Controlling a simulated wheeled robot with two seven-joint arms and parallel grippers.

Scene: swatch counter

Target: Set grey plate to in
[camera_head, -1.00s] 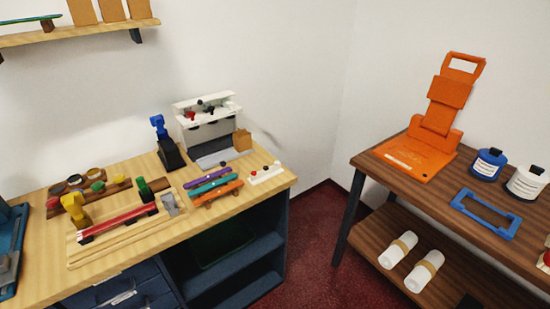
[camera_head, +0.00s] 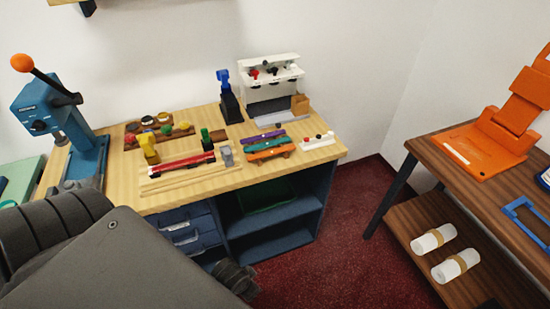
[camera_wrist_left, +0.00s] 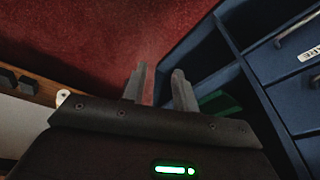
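On the light wood counter (camera_head: 185,185), a flat grey plate (camera_head: 268,122) lies low at the front of a white machine (camera_head: 270,80) with several small knobs. It sticks out toward the counter's front. A small upright grey piece (camera_head: 226,155) stands at the right end of a wooden fixture with a red bar; I cannot tell from the name alone which is meant. My left gripper (camera_wrist_left: 159,75) shows in the left wrist view with its two fingers apart and nothing between them. It points at the red floor beside the blue cabinet. My right gripper is not in view.
A blue press (camera_head: 75,130) with an orange-knobbed lever stands at the counter's left. A blue toggle clamp (camera_head: 228,100) and coloured bars (camera_head: 268,146) are near the machine. A brown table (camera_head: 470,175) with an orange stand is at right; red floor (camera_head: 330,230) lies between.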

